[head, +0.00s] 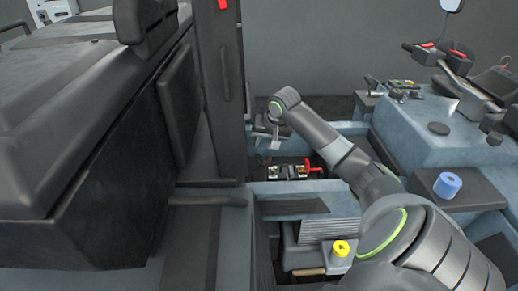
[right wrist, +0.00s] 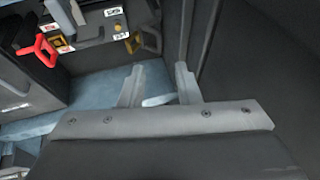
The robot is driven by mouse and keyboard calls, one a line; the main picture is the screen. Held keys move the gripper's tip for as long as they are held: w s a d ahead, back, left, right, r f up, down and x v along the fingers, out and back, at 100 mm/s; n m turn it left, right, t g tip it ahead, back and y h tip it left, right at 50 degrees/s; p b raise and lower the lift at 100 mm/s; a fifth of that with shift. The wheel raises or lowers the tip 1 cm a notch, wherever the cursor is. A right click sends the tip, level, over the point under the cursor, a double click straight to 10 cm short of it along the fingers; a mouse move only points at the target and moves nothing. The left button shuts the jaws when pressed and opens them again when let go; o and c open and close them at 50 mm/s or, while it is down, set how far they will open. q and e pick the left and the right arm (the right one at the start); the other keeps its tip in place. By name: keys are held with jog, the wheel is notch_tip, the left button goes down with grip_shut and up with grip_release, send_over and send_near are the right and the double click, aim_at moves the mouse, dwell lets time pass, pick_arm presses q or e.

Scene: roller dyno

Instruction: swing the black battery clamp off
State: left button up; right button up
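A dark recess beside the tall post holds a red handle (head: 314,168) and small pale and yellow fittings (head: 289,172). In the right wrist view a red loop handle (right wrist: 45,50) is at the upper left, with a yellow-orange handle (right wrist: 148,42) right of it. I cannot clearly pick out the black battery clamp in either view. My right gripper (head: 268,143) is above and left of the red handle. In the right wrist view its two fingers (right wrist: 160,85) are apart, with nothing visibly held. My left gripper is not in view.
A tall dark post (head: 222,90) stands just left of the right gripper. A big dark body (head: 85,150) fills the left. A yellow-capped item (head: 340,248) sits at the front, and a blue roll (head: 447,185) lies on the right ledge.

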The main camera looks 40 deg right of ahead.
aim_at(257, 155)
jog(key=x, duration=0.6)
jog(key=shift+w+f, duration=0.15)
jog(key=shift+f, duration=0.2)
grip_shut()
